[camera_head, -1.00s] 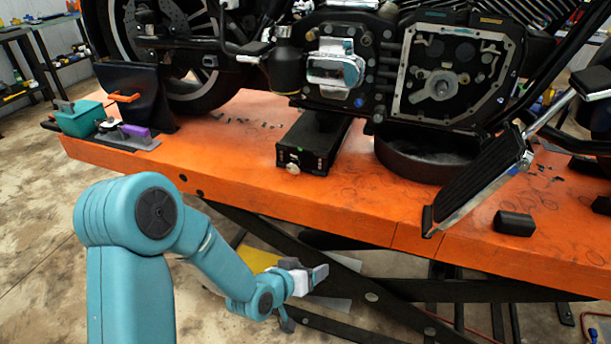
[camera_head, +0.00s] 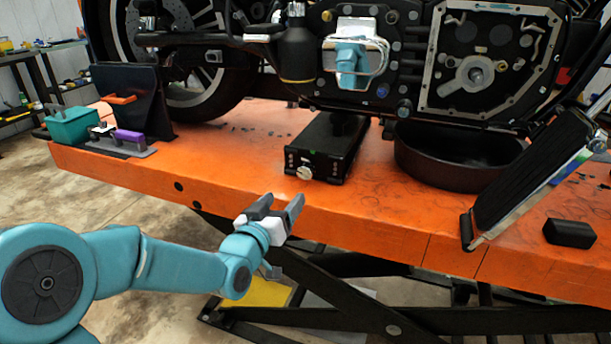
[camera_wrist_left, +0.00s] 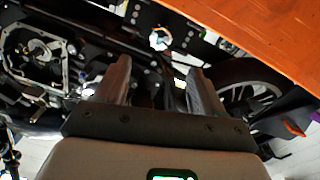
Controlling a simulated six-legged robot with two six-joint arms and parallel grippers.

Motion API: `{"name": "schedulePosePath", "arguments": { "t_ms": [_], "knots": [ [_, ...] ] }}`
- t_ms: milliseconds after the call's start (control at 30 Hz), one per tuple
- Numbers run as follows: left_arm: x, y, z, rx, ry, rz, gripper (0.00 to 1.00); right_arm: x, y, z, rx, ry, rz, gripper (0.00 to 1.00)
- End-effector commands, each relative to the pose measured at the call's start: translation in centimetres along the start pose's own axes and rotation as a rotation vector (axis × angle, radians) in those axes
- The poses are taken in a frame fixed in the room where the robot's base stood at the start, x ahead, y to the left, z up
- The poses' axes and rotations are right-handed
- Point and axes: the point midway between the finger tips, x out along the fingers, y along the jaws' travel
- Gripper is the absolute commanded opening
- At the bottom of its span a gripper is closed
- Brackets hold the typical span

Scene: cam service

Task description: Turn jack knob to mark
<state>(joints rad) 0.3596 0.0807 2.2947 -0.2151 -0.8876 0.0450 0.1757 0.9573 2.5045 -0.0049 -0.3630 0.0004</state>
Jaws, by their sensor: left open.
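The jack is a black box (camera_head: 328,148) on the orange lift table, under the motorcycle. Its pale round knob (camera_head: 303,172) sits low on the front face. A small green spot (camera_head: 313,153) shows above the knob; I cannot tell if it is the mark. My left gripper (camera_head: 282,206) is open and empty, in front of the table edge, a little below and left of the knob and apart from it. In the left wrist view the open fingers (camera_wrist_left: 160,78) frame a gap, and a pale round part, probably the knob (camera_wrist_left: 160,38), shows beyond them. My right gripper is not in view.
The orange table (camera_head: 230,165) has a clear strip left of the jack. A teal box (camera_head: 72,125) and a purple item (camera_head: 129,136) sit at its left end. A round black pan (camera_head: 450,165), footboard (camera_head: 530,182) and black block (camera_head: 569,233) are to the right.

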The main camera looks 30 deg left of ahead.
Motion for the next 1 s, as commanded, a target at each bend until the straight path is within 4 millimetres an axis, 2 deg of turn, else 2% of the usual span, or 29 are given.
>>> {"name": "schedulePosePath", "arguments": {
  "t_ms": [33,300,500,700,967,1000],
  "knots": [
    [1.3,0.0,0.0,0.000,0.000,0.001,0.70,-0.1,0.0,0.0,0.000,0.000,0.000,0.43],
    [8.1,0.0,0.0,0.000,-0.001,0.003,0.70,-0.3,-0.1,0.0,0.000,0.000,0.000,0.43],
    [11.8,-0.1,0.0,0.000,-0.002,0.003,0.70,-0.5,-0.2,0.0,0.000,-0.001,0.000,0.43],
    [13.4,-0.1,0.0,0.000,-0.001,0.003,0.70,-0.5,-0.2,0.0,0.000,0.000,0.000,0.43],
    [13.5,-0.1,0.0,0.000,-0.001,0.003,0.70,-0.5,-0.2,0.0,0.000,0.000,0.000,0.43],
    [13.5,-0.1,0.0,0.000,-0.001,0.003,0.66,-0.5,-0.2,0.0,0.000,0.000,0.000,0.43]
  ]
}}
